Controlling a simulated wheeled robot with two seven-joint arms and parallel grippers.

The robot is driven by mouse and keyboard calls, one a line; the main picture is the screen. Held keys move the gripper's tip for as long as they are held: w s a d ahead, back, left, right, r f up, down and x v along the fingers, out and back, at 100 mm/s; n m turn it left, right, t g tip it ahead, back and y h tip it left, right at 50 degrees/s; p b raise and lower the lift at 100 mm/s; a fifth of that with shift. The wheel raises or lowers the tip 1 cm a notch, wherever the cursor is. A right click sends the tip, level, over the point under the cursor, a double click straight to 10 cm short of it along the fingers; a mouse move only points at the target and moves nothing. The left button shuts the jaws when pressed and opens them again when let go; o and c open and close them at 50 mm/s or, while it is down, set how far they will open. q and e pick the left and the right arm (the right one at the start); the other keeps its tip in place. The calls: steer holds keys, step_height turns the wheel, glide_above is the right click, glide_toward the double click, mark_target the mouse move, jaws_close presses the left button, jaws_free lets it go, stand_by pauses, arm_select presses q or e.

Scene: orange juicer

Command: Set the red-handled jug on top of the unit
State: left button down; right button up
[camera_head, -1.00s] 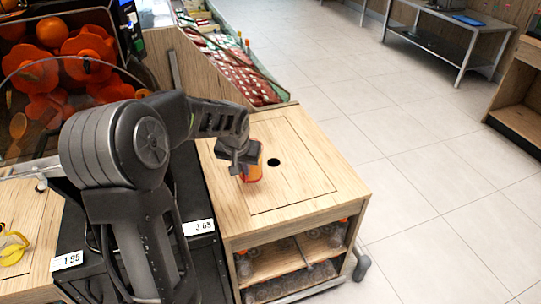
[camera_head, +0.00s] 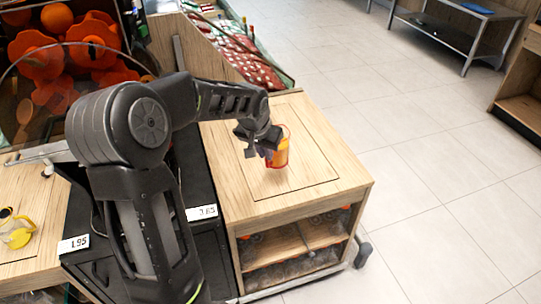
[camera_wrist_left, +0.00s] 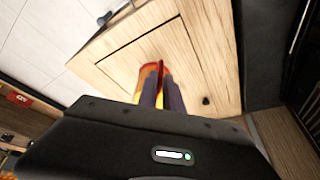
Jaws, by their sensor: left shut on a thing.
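The red-handled jug (camera_head: 281,154), clear with orange contents, is at my left gripper (camera_head: 264,147), over the wooden top of the unit (camera_head: 232,190). It looks roughly upright; I cannot tell whether its base touches the top. In the left wrist view the jug (camera_wrist_left: 147,84) is partly hidden behind my left gripper (camera_wrist_left: 168,92), whose fingers are shut on its red handle. The unit's top (camera_wrist_left: 205,50) fills the background there. My right gripper is not in view.
A yellow-handled jug (camera_head: 17,232) stands on the wooden counter at the left. The juicer (camera_head: 75,60) with oranges is at the upper left. The unit's top is clear around the jug. Its open shelves (camera_head: 290,247) hold clear items. Tiled floor (camera_head: 440,190) lies to the right.

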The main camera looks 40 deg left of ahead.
arm_select(q)
step_height(320, 180, down, 5)
steer(key=shift+f, duration=0.1)
stand_by(0.3)
steer(key=shift+f, duration=1.85)
steer(key=shift+f, duration=0.15)
steer(key=c, duration=1.5)
jaws_free()
